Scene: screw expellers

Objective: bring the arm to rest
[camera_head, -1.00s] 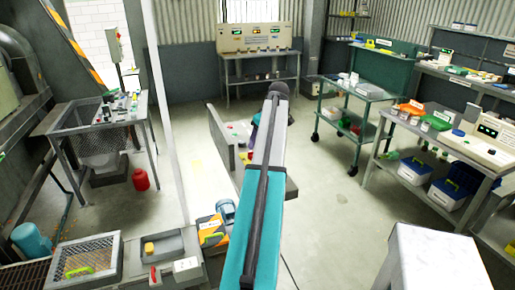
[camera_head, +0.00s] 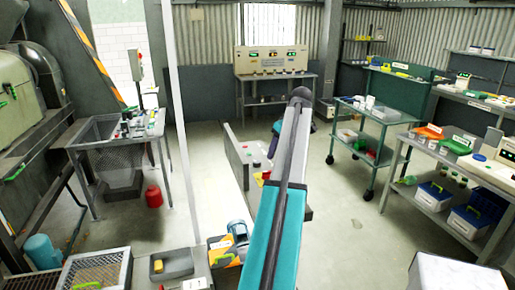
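My arm (camera_head: 280,200) rises from the bottom middle of the head view as a long teal and grey link with a dark cable along it. It ends at a dark rounded joint (camera_head: 301,96) in front of the back of the room. I see nothing held.
A wire-mesh table (camera_head: 118,130) stands left, a red canister (camera_head: 153,196) below it. A green wheeled cart (camera_head: 385,118) and a laden bench (camera_head: 432,148) stand right. A low grey panel (camera_head: 232,155) is behind my arm. Open floor (camera_head: 345,215) lies right of my arm.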

